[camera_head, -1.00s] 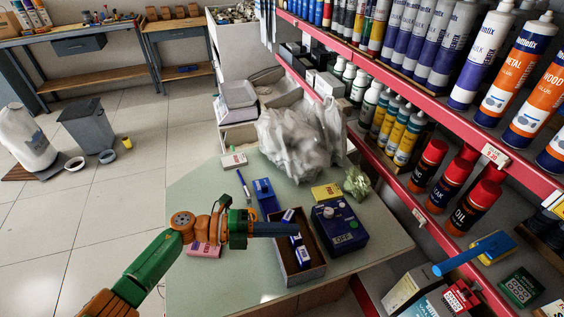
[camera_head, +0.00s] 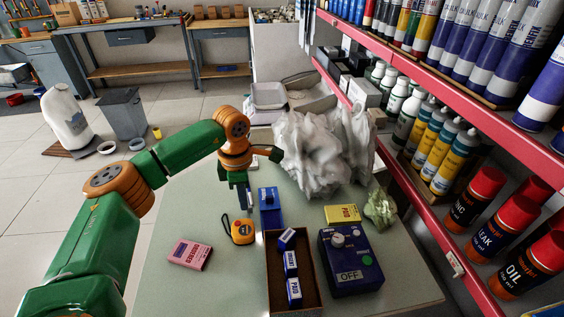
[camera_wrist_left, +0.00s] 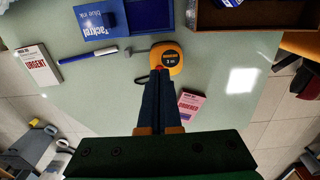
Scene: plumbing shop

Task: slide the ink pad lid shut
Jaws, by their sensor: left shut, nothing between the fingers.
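The blue ink pad (camera_head: 269,207) lies on the pale green table, just behind the box of small stamps. In the left wrist view its lid (camera_wrist_left: 98,24), lettered for blue ink, sits to the left of the dark pad bed (camera_wrist_left: 151,13), which is uncovered. My left gripper (camera_head: 247,203) points down just left of the ink pad and appears apart from it. In the left wrist view its fingers (camera_wrist_left: 158,74) are together and empty, with their tips over the edge of an orange tape measure (camera_wrist_left: 168,58). My right gripper is not in view.
The orange tape measure (camera_head: 241,231) sits close to the left gripper. A pen (camera_wrist_left: 88,56) lies beside the ink pad. The brown stamp box (camera_head: 311,278), blue device (camera_head: 351,259) and plastic bag (camera_head: 312,150) crowd the right. A pink box (camera_head: 189,254) lies left, with bare table around it.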

